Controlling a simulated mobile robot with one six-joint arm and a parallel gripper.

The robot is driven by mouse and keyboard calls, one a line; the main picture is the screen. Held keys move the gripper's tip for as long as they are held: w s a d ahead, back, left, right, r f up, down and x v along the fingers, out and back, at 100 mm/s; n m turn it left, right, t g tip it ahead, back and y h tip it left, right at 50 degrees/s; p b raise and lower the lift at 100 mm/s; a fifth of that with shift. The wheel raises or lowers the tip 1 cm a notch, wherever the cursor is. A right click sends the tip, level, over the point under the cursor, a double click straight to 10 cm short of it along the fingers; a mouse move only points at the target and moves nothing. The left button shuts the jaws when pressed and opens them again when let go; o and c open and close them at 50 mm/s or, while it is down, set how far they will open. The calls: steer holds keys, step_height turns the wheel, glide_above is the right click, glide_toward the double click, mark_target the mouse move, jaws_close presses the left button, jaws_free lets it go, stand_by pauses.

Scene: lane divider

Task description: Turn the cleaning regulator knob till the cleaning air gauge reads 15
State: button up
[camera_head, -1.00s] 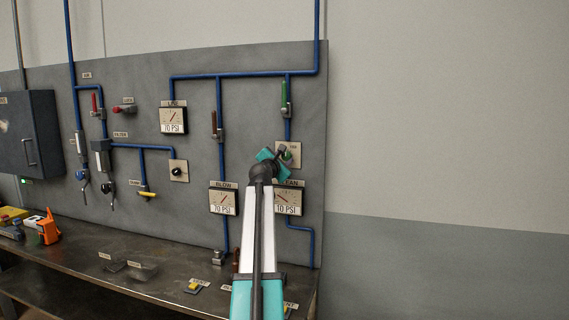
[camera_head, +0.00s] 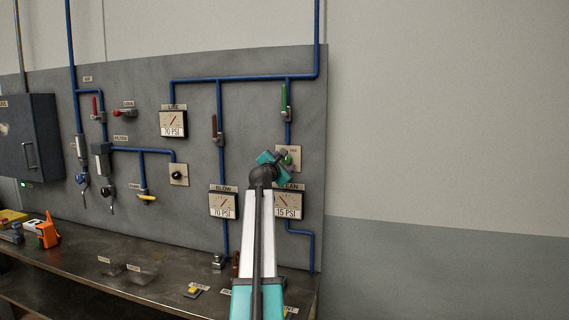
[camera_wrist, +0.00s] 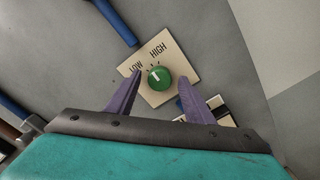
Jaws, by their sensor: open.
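The cleaning air gauge (camera_head: 288,203) hangs on the right of the grey panel and its label reads 15 PSI. The green regulator knob (camera_wrist: 159,78) sits on a cream plate (camera_wrist: 176,56) marked LOW and HIGH; its white pointer mark points up, slightly left. In the head view the knob (camera_head: 289,160) shows just beside my wrist. My gripper (camera_wrist: 165,92) is open, with its two purple fingers on either side below the knob in the wrist view. The fingers appear clear of the knob. In the head view my arm hides part of the gauge's left edge and label.
The blow gauge (camera_head: 223,203) and the line gauge (camera_head: 172,122) both read 70 PSI. A green-handled valve (camera_head: 285,98) is above the knob. Blue pipes run close by. The workbench (camera_head: 130,272) is below; bare wall (camera_head: 430,130) is to the right.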

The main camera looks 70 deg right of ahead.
steer(key=shift+a, duration=0.1)
steer(key=a+b, duration=0.3)
steer(key=a, duration=1)
steer(key=shift+s+a, duration=0.3)
steer(key=shift+s, duration=0.1)
steer(key=shift+w, duration=0.1)
